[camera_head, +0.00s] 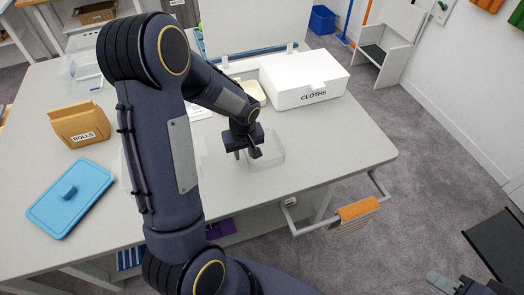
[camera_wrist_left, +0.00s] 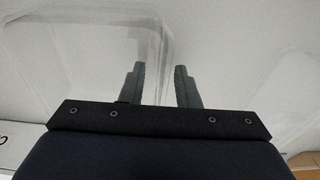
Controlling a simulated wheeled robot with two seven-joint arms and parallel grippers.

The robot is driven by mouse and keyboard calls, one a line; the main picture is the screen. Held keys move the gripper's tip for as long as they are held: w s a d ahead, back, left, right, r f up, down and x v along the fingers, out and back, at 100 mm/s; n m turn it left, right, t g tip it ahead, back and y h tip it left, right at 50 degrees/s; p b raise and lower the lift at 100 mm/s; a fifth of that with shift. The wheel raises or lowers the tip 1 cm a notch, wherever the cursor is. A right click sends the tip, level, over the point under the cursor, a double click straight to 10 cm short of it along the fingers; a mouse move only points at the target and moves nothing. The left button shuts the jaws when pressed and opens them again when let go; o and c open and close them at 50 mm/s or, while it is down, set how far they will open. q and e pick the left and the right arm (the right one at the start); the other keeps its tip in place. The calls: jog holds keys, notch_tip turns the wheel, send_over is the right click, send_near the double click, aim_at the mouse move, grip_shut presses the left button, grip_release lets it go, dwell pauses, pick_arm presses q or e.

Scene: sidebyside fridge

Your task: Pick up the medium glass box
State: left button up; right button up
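A clear glass box (camera_head: 270,152) stands on the table right beside my left gripper (camera_head: 247,154). Its low walls are hard to see, and the gripper hides part of it. In the left wrist view, my left gripper (camera_wrist_left: 161,88) has its two fingers apart, pointing at the table. The rim of a clear box (camera_wrist_left: 82,14) runs between or just beyond them; I cannot tell whether they touch it. A second clear edge (camera_wrist_left: 284,100) shows at the right there. My right gripper (camera_head: 446,284) is partly in view at the bottom right, away from the table; its opening is unclear.
A white CLOTHS box (camera_head: 305,82) stands behind the glass box. A brown ROLLS box (camera_head: 80,124) and a blue lid (camera_head: 70,197) lie at the left. Another clear container (camera_head: 82,68) is at the back left. A rail with an orange cloth (camera_head: 358,209) juts from the front edge.

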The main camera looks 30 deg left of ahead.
pick_arm(q)
grip_shut()
jog(key=shift+r, duration=0.1)
